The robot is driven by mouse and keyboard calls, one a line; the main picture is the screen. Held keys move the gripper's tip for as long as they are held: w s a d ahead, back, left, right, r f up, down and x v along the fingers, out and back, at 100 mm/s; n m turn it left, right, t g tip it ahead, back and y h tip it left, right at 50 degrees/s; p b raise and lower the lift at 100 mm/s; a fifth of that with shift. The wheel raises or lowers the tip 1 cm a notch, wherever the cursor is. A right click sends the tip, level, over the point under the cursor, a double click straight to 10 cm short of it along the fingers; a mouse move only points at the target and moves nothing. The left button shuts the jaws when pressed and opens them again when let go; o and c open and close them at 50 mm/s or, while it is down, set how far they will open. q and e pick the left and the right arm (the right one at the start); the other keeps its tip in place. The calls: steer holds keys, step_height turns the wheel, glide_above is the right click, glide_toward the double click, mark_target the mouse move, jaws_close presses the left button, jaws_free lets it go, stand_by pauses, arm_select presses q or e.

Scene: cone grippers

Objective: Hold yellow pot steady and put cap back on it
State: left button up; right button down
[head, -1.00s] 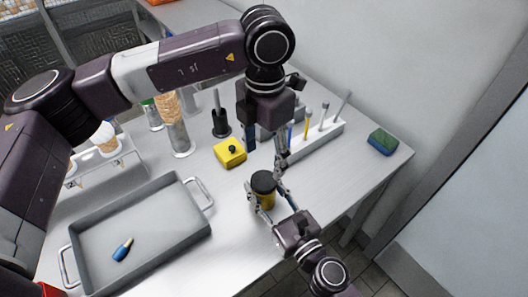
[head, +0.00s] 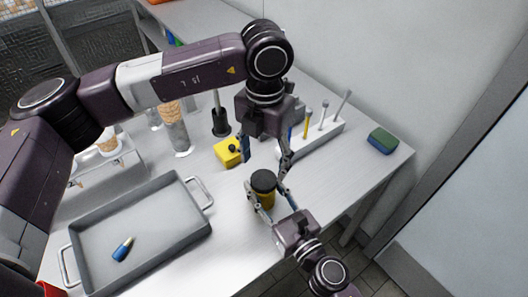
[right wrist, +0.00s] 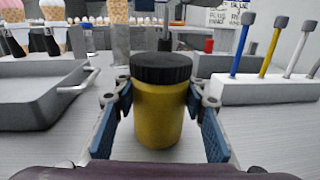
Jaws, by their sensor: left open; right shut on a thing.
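The yellow pot (head: 265,201) stands upright near the table's right front edge, with the black cap (head: 263,181) sitting on top of it. In the right wrist view the pot (right wrist: 158,116) is centred between the blue finger pads, and the cap (right wrist: 161,68) looks level. My right gripper (right wrist: 160,118) is shut on the pot's sides, below the cap. My left gripper (head: 265,161) is open and empty, pointing down above and behind the cap, with its fingers spread apart. The left arm hides part of the table behind it.
A white rack (head: 322,139) with several upright tools stands behind. A grey tray (head: 186,246) holds a small blue item. A green-blue sponge (head: 382,141) lies far right.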

mark_target(264, 179)
arm_select(q)
steer(key=shift+f, duration=2.8)
arm_select(e)
steer(key=shift+f, duration=0.1)
arm_select(q)
steer(key=c, duration=1.2)
steer(key=m, duration=0.5)
steer(key=o, duration=1.3)
steer(key=shift+c, duration=0.2)
steer(key=shift+r, duration=0.15)
steer(key=shift+r, duration=2.15)
